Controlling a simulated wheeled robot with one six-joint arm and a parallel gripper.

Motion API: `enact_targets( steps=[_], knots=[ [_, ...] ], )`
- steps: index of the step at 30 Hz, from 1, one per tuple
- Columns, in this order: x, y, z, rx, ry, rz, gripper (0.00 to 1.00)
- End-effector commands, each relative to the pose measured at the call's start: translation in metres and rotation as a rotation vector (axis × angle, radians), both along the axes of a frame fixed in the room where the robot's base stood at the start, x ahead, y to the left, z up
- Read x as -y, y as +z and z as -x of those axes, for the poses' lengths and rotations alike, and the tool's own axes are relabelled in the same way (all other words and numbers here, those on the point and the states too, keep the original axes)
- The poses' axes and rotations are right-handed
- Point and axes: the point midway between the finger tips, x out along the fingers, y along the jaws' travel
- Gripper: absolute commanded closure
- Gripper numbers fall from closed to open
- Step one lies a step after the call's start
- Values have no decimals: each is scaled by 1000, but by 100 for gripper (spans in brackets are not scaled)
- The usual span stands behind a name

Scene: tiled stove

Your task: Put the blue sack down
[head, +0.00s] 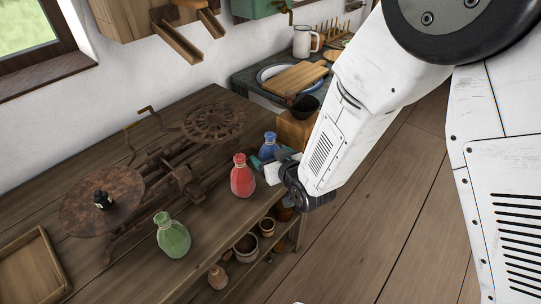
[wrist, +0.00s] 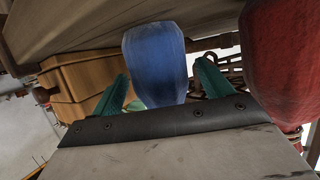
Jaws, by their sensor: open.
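The blue sack (head: 268,147) stands upright on the wooden table (head: 105,150) near its right edge, its lower part partly hidden by my gripper (head: 268,163) in the head view. In the wrist view, which is upside down, the blue sack (wrist: 155,62) shows between my two teal fingers, with its base against the tabletop at the top of the picture. The fingers are apart, with a visible gap on the right side of the sack.
A red sack (head: 242,177) stands close to my gripper, and a green sack (head: 172,236) stands nearer the front. A rusty scale (head: 100,200) with a small black weight (head: 102,199) fills the table's middle. Pots sit on a shelf below. A wooden tray (head: 30,268) lies at left.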

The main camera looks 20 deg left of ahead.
Motion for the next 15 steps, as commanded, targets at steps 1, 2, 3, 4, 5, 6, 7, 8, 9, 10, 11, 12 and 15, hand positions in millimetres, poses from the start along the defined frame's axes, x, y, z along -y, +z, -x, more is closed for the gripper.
enact_targets(
  steps=[1, 2, 3, 4, 5, 6, 7, 8, 9, 10, 11, 12, 15],
  knots=[
    [6, 4, 6, 0, 0, 0, 21],
    [9, 6, 9, 0, 0, 0, 21],
    [15, 8, 15, 0, 0, 0, 21],
    [19, 11, 19, 1, 0, -1, 21],
    [24, 13, 24, 1, 0, -1, 21],
    [30, 16, 30, 0, 0, 0, 21],
    [34, 19, 34, 0, 0, 0, 21],
    [39, 21, 39, 1, 0, -1, 21],
    [44, 24, 44, 1, 0, -1, 21],
    [48, 26, 48, 1, 0, -1, 21],
    [52, 28, 52, 0, 0, 0, 21],
    [57, 30, 57, 1, 0, -1, 21],
    [66, 35, 66, 1, 0, -1, 21]
  ],
)
